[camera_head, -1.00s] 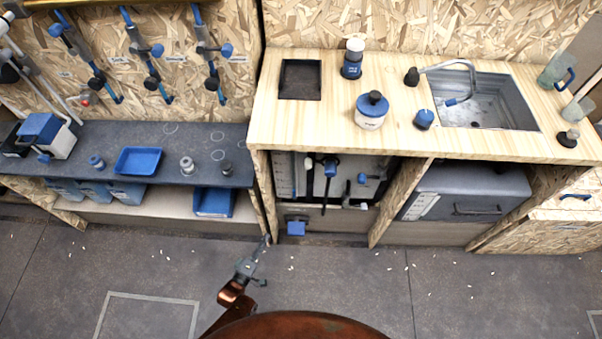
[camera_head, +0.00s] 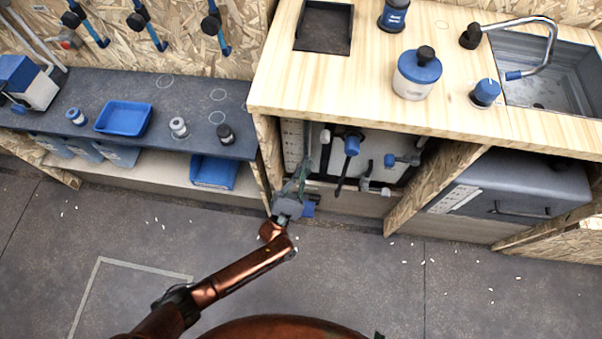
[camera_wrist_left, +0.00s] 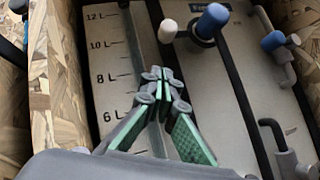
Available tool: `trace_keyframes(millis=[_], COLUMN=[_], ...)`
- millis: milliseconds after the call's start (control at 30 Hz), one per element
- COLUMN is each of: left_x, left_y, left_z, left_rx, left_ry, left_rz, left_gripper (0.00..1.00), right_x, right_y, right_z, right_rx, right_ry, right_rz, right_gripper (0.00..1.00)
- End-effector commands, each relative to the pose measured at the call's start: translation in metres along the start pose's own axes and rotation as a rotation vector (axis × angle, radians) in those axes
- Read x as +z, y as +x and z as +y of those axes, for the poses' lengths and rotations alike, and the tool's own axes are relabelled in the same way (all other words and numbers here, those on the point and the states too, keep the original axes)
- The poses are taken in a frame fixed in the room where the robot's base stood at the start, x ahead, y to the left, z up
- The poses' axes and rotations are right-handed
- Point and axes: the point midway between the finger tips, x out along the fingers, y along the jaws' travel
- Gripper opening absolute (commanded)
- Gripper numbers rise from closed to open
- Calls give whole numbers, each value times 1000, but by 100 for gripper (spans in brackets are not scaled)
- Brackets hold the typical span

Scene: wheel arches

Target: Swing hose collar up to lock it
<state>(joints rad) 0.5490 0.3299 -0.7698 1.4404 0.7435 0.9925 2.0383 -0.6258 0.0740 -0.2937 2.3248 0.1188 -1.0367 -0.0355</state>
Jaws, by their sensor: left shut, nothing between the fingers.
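In the under-counter bay, a pale tank panel (camera_head: 372,162) carries litre marks, which also show in the left wrist view (camera_wrist_left: 107,75). A blue-ended knob (camera_head: 352,146) sits on a dark ring fitting at the top of a black hose; the knob also shows in the wrist view (camera_wrist_left: 212,18). A second blue-ended lever (camera_head: 390,160) is to its right, on a grey fitting. I cannot tell which part is the collar. My left gripper (camera_head: 302,170) is at the bay's left side, left of and below the knob. Its fingertips (camera_wrist_left: 164,76) are together and empty, apart from the fittings.
A wooden post (camera_head: 268,150) bounds the bay on the left and a slanted board (camera_head: 435,185) on the right. The wooden counter (camera_head: 440,105) overhangs it.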

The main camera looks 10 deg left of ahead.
Motion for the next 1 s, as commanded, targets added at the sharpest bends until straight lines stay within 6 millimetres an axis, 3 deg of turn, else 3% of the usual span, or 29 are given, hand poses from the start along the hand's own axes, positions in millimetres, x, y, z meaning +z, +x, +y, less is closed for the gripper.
trace_keyframes(millis=[200,400,1000], left_x=[2,22,28], left_y=[41,58,65], left_z=[0,0,1], left_rx=[1,1,-6], left_ry=[-1,0,8], left_rz=[0,1,1], left_gripper=[0,0,0], right_x=[-4,-5,-5], right_y=[11,9,8], right_z=[-4,-4,-3], right_rx=[-13,-12,-10], right_ry=[2,2,2], right_rz=[36,34,32], right_gripper=[40,40,40])
